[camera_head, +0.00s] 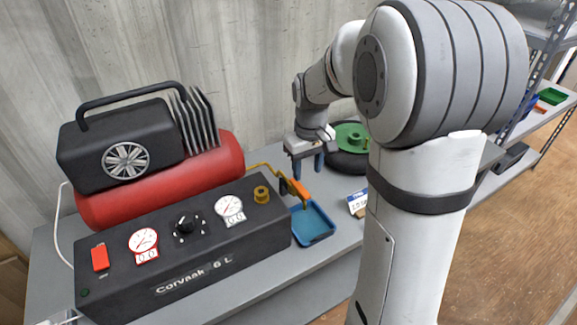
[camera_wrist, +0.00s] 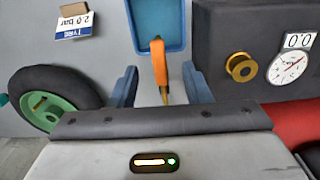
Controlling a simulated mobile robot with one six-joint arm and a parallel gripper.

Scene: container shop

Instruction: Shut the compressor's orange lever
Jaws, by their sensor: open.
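The compressor has a red tank (camera_head: 160,190) and a dark front panel (camera_head: 180,255) with gauges. Its orange lever (camera_head: 299,189) sticks out past the panel's right end, by a brass pipe. In the wrist view the lever (camera_wrist: 159,62) is a long orange handle lying between my two blue fingers, apart from both. My gripper (camera_head: 304,171) points down just behind and above the lever in the head view; its open jaws (camera_wrist: 160,72) show in the wrist view. I cannot tell how far the fingertips are from the lever in depth. The lever's far end is partly hidden.
A blue tray (camera_head: 313,226) sits beside the panel, under the lever. A black wheel with a green hub (camera_head: 350,136) lies behind my gripper. A small "2.0 bar" card (camera_wrist: 74,26) stands on the grey bench. A brass knob (camera_wrist: 240,67) is near the lever.

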